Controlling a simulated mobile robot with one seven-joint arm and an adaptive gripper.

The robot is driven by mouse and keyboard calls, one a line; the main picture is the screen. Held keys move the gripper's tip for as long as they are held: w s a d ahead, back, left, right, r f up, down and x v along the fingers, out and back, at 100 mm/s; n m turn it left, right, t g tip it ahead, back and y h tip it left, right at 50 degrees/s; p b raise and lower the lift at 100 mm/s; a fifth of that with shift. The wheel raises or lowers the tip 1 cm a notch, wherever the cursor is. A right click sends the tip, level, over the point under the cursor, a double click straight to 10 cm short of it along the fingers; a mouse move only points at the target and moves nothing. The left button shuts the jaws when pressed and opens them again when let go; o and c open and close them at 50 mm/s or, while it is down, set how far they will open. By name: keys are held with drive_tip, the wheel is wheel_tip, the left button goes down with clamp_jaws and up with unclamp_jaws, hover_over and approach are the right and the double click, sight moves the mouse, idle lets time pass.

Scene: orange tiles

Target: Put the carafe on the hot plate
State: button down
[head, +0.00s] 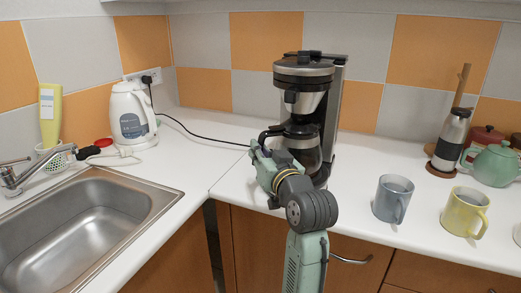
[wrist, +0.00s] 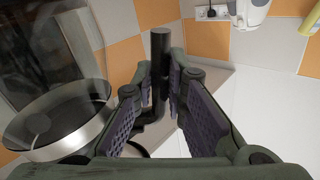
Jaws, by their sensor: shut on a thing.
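The glass carafe (head: 307,148) with a black lid and handle is upright at the front of the black and silver coffee maker (head: 305,75), below its brew basket. My gripper (wrist: 160,95) is shut on the carafe's black handle (wrist: 161,62), which stands between the finger pads in the wrist view. In the head view my gripper is at the carafe's left side. My arm hides part of the carafe's lower side. The hot plate is hidden in the head view, and I cannot tell whether the carafe touches it. A dark round part with a metallic rim (wrist: 60,125) shows at left in the wrist view.
A grey mug (head: 392,198) and a yellow mug (head: 464,212) stand to the right, with a flask (head: 451,138) and a green teapot (head: 494,164) behind. A white kettle (head: 131,117) and a sink (head: 90,220) are left. The counter between kettle and coffee maker is mostly clear, crossed by a cord.

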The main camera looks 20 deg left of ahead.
drive_tip(key=c, duration=2.1)
unclamp_jaws()
drive_tip(key=shift+f, duration=0.15)
drive_tip(key=o, duration=0.5)
drive_tip(key=shift+s+d, duration=0.1)
drive_tip(key=b+v, duration=0.2)
drive_tip(key=v, duration=0.9)
drive_tip(key=shift+s+d, duration=0.25)
drive_tip(key=shift+s, duration=0.05)
drive_tip(key=shift+r, duration=0.2)
